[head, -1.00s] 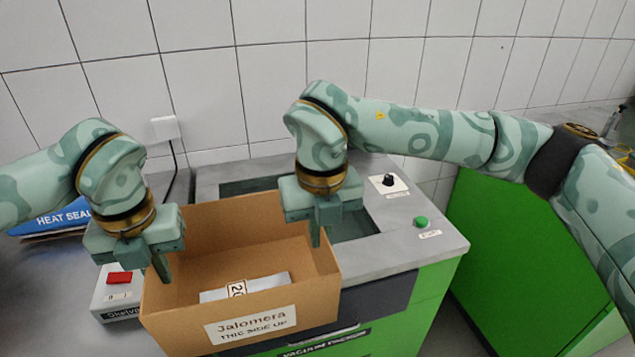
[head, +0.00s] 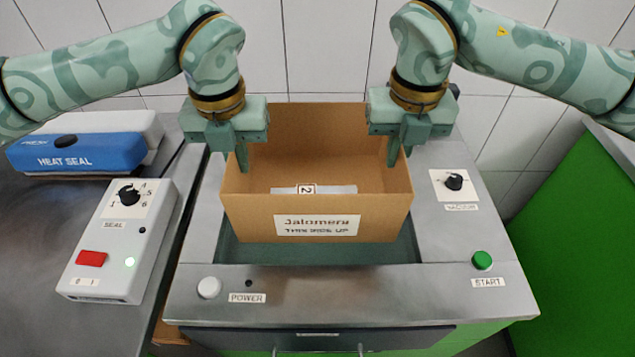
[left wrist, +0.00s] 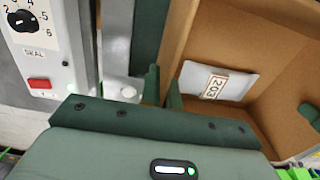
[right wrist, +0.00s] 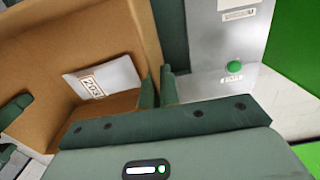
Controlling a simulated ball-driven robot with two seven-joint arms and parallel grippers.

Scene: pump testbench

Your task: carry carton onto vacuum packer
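The open cardboard carton (head: 316,252), labelled "Jalomera THIS SIDE UP", is upright over the recessed chamber of the vacuum packer (head: 365,295). A white packet marked 203 (left wrist: 222,82) lies inside it. Whether the carton's bottom touches the chamber floor I cannot tell. My left gripper (head: 236,165) is shut on the carton's left wall, one finger inside and one outside, as the left wrist view (left wrist: 163,92) shows. My right gripper (head: 400,155) is shut on the right wall in the same way, seen in the right wrist view (right wrist: 157,90).
The heat sealer (head: 80,153) and its control box (head: 120,240) stand on the grey table to the left. On the packer's rim are a white power button (head: 209,287), a green start button (head: 482,260) and a vacuum knob (head: 453,182). A tiled wall is behind.

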